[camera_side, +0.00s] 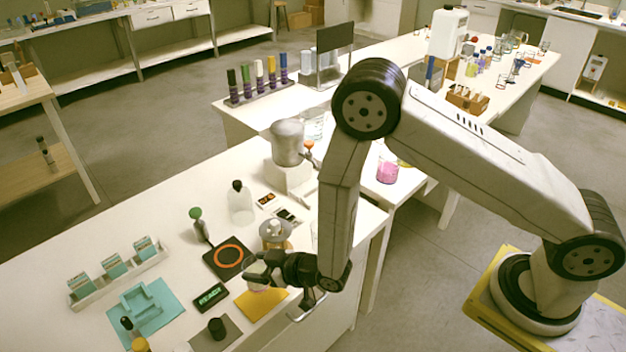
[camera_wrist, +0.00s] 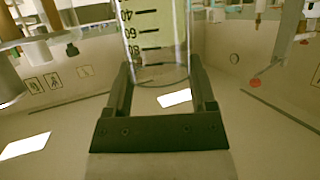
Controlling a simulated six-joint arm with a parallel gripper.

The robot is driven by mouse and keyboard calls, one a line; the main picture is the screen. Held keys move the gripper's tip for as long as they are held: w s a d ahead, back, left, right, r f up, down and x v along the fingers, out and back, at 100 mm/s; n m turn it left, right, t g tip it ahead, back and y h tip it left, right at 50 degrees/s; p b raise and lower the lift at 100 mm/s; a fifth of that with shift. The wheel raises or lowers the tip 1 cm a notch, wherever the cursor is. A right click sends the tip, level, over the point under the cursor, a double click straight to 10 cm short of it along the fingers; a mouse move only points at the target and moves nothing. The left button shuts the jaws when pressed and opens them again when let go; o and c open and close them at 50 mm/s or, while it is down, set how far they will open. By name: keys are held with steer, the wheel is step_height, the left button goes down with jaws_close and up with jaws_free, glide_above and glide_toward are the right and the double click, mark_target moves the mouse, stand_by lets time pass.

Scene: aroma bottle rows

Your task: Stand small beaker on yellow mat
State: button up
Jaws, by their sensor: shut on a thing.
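The small beaker (camera_wrist: 158,35) is clear glass with black graduation marks and a pale yellow-green band in the wrist view. It sits between the two dark fingers of my gripper (camera_wrist: 162,75), which are shut on it. In the side view my gripper (camera_side: 263,271) is over the yellow mat (camera_side: 262,304) near the front of the white bench, and the beaker (camera_side: 257,268) is partly hidden by the fingers. I cannot tell whether its base touches the mat.
A dark plate with an orange ring (camera_side: 228,257) lies behind the mat, and a small black display (camera_side: 210,297) lies to its left. A dark cup (camera_side: 217,328) stands at the front. A silver-topped vessel (camera_side: 274,233) stands close behind my gripper.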

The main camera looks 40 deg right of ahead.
steer(key=shift+f, duration=0.7)
steer(key=shift+f, duration=1.75)
steer(key=shift+f, duration=0.1)
steer(key=o, duration=1.3)
steer(key=shift+f, duration=0.1)
steer(key=shift+r, duration=0.2)
steer(key=shift+v, duration=6)
steer(key=shift+w+d, duration=0.1)
